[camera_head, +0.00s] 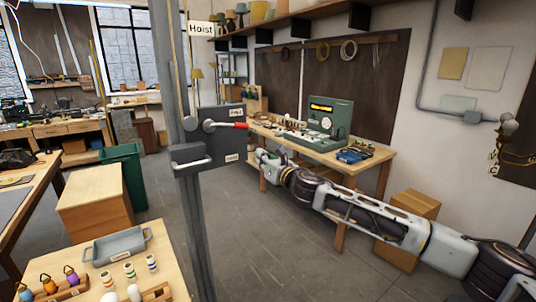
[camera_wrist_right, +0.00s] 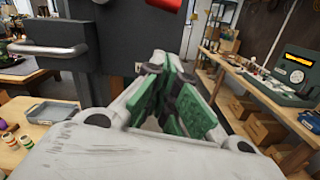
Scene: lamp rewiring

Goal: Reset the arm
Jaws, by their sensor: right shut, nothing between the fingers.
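My right arm (camera_head: 380,220) reaches in from the right. Its gripper (camera_head: 262,158) is just right of the hoist's dark box (camera_head: 221,135) and apart from it as far as I can tell. In the right wrist view the gripper's green-padded fingers (camera_wrist_right: 183,88) are close together with nothing held. The box is on a grey post, with a red-handled lever (camera_head: 233,125) pointing right and a grey bar handle (camera_head: 190,163) below. The red handle also shows at the top of the wrist view (camera_wrist_right: 164,4), cut off by the edge. My left gripper is out of view.
A workbench (camera_head: 375,160) with a green machine (camera_head: 328,125) stands behind my right arm. A small table at front left holds a grey tray (camera_head: 118,246) and several colored spools. A green bin (camera_head: 125,170) stands left of the post.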

